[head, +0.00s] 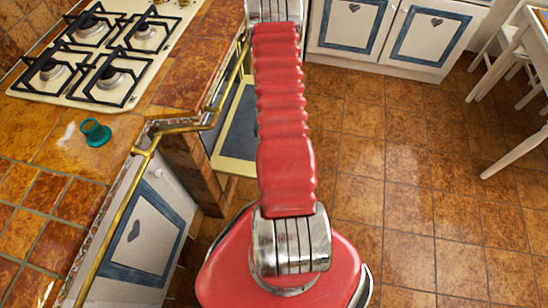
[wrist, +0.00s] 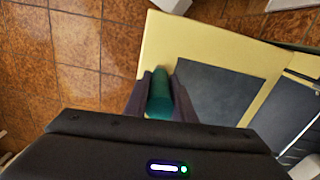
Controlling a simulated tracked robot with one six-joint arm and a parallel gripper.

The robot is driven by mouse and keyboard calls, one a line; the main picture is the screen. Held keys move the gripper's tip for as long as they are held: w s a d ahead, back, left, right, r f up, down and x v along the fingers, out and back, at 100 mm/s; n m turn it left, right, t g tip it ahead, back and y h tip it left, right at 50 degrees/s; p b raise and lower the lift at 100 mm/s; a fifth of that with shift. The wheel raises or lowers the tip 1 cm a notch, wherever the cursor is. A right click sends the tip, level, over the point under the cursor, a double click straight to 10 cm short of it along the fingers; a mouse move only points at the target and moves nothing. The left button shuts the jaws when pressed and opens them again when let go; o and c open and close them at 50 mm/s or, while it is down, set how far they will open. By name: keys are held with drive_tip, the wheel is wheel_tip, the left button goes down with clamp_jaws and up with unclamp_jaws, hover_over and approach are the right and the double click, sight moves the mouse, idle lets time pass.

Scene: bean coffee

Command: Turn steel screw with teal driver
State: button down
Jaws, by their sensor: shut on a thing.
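In the wrist view my gripper (wrist: 161,82) is shut on the teal driver (wrist: 159,97). The driver's rounded teal handle lies between the two dark fingers. Its tip cannot be made out. Beyond the fingers is a pale yellow door (wrist: 195,42) with a dark panel. I cannot tell whether the driver touches it. I cannot make out the steel screw in either view. In the head view my red arm rises through the middle and its gripper end is out of the picture.
A small teal object (head: 96,132) sits on the tiled counter, below the gas hob (head: 102,50). A brass rail (head: 150,140) runs along the counter edge. The yellow-framed door (head: 230,170) stands beside my arm. The tiled floor (head: 400,190) at right is clear; white chairs stand beyond.

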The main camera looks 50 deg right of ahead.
drive_tip(key=shift+w+m, duration=0.1)
drive_tip(key=shift+m, duration=2.4)
drive_tip(key=shift+w+m, duration=0.1)
drive_tip(key=shift+m, duration=2.4)
drive_tip(key=shift+r, duration=0.1)
drive_tip(key=shift+r, duration=0.35)
drive_tip(key=shift+r, duration=0.15)
